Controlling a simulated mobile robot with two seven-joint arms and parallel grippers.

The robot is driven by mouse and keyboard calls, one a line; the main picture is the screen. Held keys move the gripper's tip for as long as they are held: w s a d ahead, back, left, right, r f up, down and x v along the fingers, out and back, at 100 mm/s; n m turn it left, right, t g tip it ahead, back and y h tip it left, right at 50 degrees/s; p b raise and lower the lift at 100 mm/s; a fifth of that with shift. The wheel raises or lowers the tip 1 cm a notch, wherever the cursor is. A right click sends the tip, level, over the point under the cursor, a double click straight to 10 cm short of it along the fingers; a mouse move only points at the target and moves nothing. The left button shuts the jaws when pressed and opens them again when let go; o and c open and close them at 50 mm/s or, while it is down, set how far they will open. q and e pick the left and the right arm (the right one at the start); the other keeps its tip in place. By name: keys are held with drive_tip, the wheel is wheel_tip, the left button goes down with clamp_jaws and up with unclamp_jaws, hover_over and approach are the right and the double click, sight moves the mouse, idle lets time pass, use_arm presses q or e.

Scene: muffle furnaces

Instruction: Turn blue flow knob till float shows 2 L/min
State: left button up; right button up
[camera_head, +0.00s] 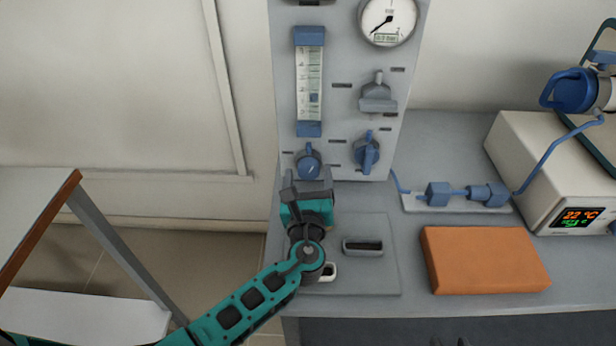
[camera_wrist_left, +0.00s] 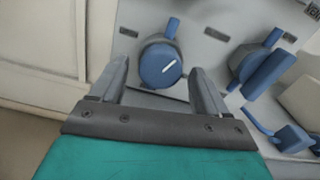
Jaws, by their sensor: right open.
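The blue flow knob (camera_head: 308,163) is on the grey panel, below the flowmeter tube (camera_head: 309,70). A small dark blue float (camera_head: 314,98) shows low in the tube; the scale numbers are too small to read. My left gripper (camera_head: 307,178) is just in front of the knob. In the left wrist view, the knob (camera_wrist_left: 160,66) is between and beyond the open fingertips (camera_wrist_left: 159,72), with a visible gap on each side.
A second blue knob (camera_head: 367,153) is close on the right, with a grey valve handle (camera_head: 377,95) and a gauge (camera_head: 388,19) above. Blue fittings (camera_head: 438,194), an orange block (camera_head: 484,260) and a furnace (camera_head: 530,160) stand on the bench to the right.

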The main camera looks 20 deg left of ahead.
use_arm(q)
drive_tip(key=c, duration=1)
drive_tip(key=shift+f+n+b, duration=0.15)
drive_tip(key=shift+n+b, duration=0.4)
drive_tip(key=shift+n, duration=0.05)
drive_tip(key=shift+c, duration=0.2)
drive_tip(key=o, duration=1)
drive_tip(key=shift+o, duration=0.2)
